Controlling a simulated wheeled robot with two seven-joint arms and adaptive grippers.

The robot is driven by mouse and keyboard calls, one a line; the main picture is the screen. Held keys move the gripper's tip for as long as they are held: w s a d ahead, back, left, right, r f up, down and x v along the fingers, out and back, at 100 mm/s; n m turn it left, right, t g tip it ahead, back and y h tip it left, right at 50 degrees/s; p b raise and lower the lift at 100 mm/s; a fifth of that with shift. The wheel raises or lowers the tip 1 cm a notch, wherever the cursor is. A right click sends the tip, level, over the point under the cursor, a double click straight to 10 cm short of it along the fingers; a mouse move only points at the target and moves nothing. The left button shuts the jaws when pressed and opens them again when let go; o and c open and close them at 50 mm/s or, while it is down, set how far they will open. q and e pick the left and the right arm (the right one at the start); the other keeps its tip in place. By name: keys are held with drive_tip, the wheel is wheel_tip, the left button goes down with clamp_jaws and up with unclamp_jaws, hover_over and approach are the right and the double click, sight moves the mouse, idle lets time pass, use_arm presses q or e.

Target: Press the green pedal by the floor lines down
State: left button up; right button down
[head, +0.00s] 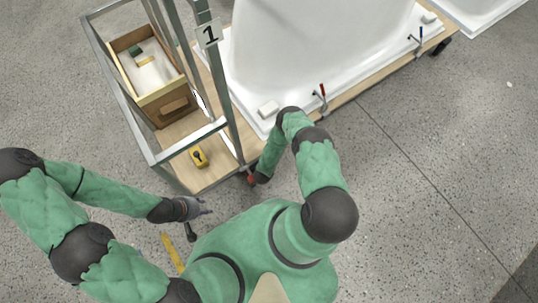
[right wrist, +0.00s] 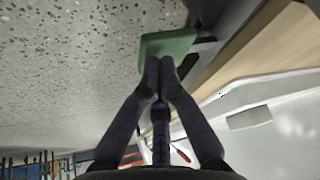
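The green pedal (right wrist: 168,46) shows in the right wrist view, low beside the dark base edge of the cart. My right gripper (right wrist: 160,66) is shut with nothing seen between its fingers. Its fingertips are at the near edge of the pedal and overlap it in the picture; I cannot tell whether they touch it or how far down it is. In the head view the pedal and the right fingertips are hidden.
Open floor (head: 420,190) lies to the right.

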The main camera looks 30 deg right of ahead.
drive_tip(key=shift+w+d+f, duration=0.25)
drive_tip(key=shift+f, duration=1.35)
drive_tip(key=shift+a+r, duration=0.1)
drive_tip(key=shift+s+a+r, duration=0.25)
drive_tip(key=shift+s+a, duration=0.25)
drive_tip(key=shift+s, duration=0.05)
drive_tip(key=shift+s+a+r, duration=0.2)
drive_tip(key=shift+s+a, duration=0.25)
drive_tip(key=shift+s, duration=0.05)
